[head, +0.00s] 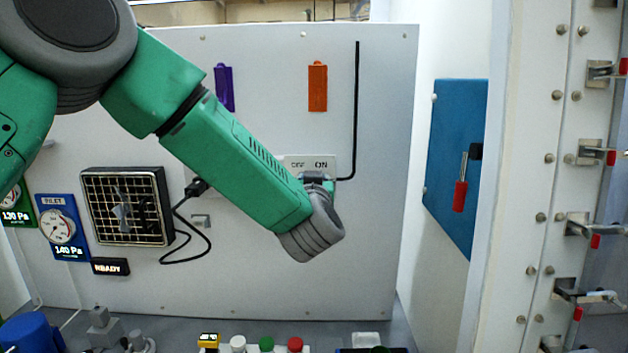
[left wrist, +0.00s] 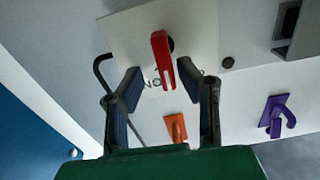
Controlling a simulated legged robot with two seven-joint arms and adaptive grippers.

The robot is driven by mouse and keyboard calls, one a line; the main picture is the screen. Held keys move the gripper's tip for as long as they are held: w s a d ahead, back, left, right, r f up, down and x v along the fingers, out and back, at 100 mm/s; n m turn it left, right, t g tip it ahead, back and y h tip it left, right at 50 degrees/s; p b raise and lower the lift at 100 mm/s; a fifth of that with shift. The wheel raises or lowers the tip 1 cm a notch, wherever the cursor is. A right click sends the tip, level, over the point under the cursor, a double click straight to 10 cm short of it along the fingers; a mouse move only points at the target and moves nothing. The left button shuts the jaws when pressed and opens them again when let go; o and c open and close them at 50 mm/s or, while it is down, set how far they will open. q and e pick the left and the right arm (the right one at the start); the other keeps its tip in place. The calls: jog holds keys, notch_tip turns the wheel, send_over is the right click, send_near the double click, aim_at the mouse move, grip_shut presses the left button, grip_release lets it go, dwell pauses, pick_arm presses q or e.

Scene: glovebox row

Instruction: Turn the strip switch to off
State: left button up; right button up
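The strip switch has a pale plate (head: 300,161) marked OFF and ON on the grey wall panel in the head view. In the left wrist view its red lever (left wrist: 162,58) shows, with its tip close to the upside-down ON lettering. My left gripper (left wrist: 162,72) is open, with one dark finger on each side of the lever and visible gaps to both. In the head view my left arm hides the lever and most of the left gripper (head: 318,179). My right gripper is in neither view.
An orange hook (head: 317,87) and a purple hook (head: 223,88) are above the switch. A black rod (head: 356,110) runs down just right of it. A fan grille (head: 126,206) and cable (head: 185,235) lie left. A blue panel with a red-handled lever (head: 460,195) is right.

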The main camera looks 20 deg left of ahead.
pick_arm(q)
jog(key=shift+a, duration=0.2)
grip_shut()
jog(key=shift+a+f, duration=0.1)
jog(key=shift+a, duration=0.25)
jog(key=shift+d+n+b, duration=0.15)
jog(key=shift+n+b, duration=0.25)
jog(key=n+b, duration=0.2)
jog(key=shift+s+a+f+n, duration=0.1)
jog(key=shift+a+f+n, duration=0.1)
jog(key=shift+a+n, duration=0.1)
jog(key=shift+s+a+f+n+b, duration=0.1)
jog(key=shift+a+n+b, duration=0.05)
jog(key=shift+n+b, duration=1.35)
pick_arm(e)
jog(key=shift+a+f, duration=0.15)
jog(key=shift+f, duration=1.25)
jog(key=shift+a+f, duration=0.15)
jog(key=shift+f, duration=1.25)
pick_arm(q)
jog(key=shift+c, duration=0.8)
grip_release()
jog(key=shift+o, duration=0.8)
